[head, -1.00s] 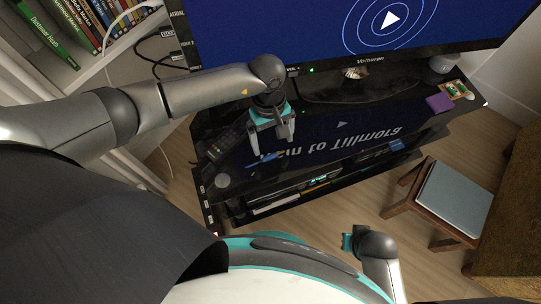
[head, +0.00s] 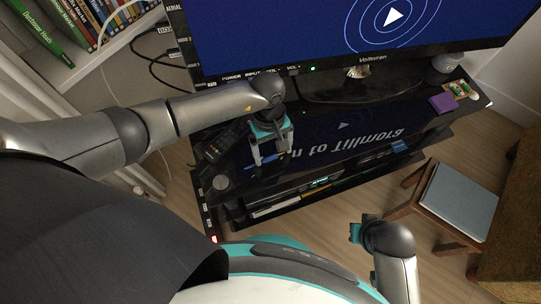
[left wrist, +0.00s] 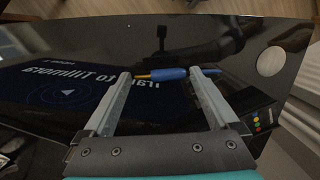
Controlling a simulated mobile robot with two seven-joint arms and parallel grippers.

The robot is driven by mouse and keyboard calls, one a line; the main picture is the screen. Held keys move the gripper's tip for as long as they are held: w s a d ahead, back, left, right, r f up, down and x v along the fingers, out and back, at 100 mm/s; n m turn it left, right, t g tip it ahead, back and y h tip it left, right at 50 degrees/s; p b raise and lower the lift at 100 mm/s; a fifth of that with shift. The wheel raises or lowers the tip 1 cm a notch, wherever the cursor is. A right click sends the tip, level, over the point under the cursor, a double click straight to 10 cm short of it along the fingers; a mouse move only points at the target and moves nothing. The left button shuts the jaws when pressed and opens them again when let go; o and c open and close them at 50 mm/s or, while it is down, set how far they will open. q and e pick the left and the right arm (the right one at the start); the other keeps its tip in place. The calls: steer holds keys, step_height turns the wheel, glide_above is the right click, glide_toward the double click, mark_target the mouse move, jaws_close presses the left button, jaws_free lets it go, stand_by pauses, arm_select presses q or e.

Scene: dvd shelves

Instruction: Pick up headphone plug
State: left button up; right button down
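The headphone plug (left wrist: 170,74) is blue with a gold tip. It lies on the glossy black TV stand in the left wrist view, its long side running across the gap between my fingertips. My left gripper (left wrist: 162,76) is open, with one finger near the gold tip and the other near the blue end. I cannot tell whether either finger touches it. In the head view my left gripper (head: 272,160) points down over the stand (head: 330,140). My right gripper (head: 356,233) shows only in part at the lower right, and its fingers are not clear.
The TV (head: 350,35) stands close behind my left gripper. A black remote (head: 213,148) and a round grey disc (head: 220,182) lie to its left on the stand. A purple box (head: 443,102) sits at the right end. A cushioned stool (head: 458,200) stands on the floor.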

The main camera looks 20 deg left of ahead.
mark_target(273, 154)
arm_select(q)
steer(key=c, duration=1)
steer(key=shift+r, duration=0.15)
